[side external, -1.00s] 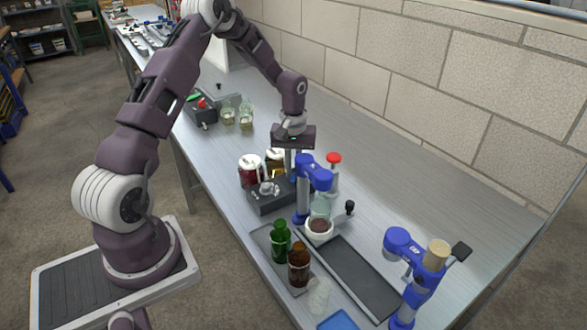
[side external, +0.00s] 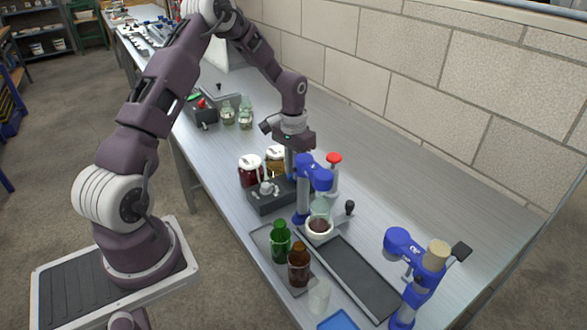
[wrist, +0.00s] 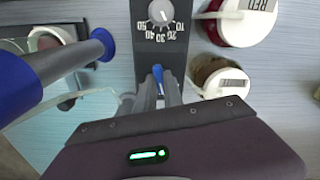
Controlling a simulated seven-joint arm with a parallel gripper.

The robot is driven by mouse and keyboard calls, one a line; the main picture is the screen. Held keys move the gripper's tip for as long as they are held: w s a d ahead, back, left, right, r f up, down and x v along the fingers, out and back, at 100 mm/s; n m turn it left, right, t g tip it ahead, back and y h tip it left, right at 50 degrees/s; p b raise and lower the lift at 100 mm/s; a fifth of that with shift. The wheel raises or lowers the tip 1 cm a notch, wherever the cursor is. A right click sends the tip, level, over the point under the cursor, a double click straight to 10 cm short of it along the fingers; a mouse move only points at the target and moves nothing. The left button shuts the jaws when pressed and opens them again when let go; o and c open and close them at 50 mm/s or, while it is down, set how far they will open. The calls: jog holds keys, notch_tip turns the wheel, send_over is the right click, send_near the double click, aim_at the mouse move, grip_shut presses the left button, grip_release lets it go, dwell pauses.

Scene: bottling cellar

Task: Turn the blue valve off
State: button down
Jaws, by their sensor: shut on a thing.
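My gripper (wrist: 160,98) is shut on the blue valve (wrist: 158,73), seen in the wrist view as a small blue lever at one end of a dark box (wrist: 148,53). The fingers hide most of the lever and its base. In the side external view, my gripper (side external: 291,172) points down at the back end of the same dark box (side external: 268,205). The blue valve is hidden there behind the fingers and the blue stand.
A blue stand (side external: 303,205) rises close beside my gripper. Jars with white lids (side external: 250,176) stand left of it; one lid (wrist: 257,10) reads RED. A white dial (wrist: 160,12) sits on the box. Green (side external: 280,243) and brown (side external: 299,266) bottles stand in front.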

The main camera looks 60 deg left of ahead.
jog(key=shift+m, duration=1.2)
jog(key=c, duration=1.5)
grip_release()
jog(key=shift+o, duration=0.2)
notch_tip(320, 180, up, 7)
jog(key=shift+r, duration=0.1)
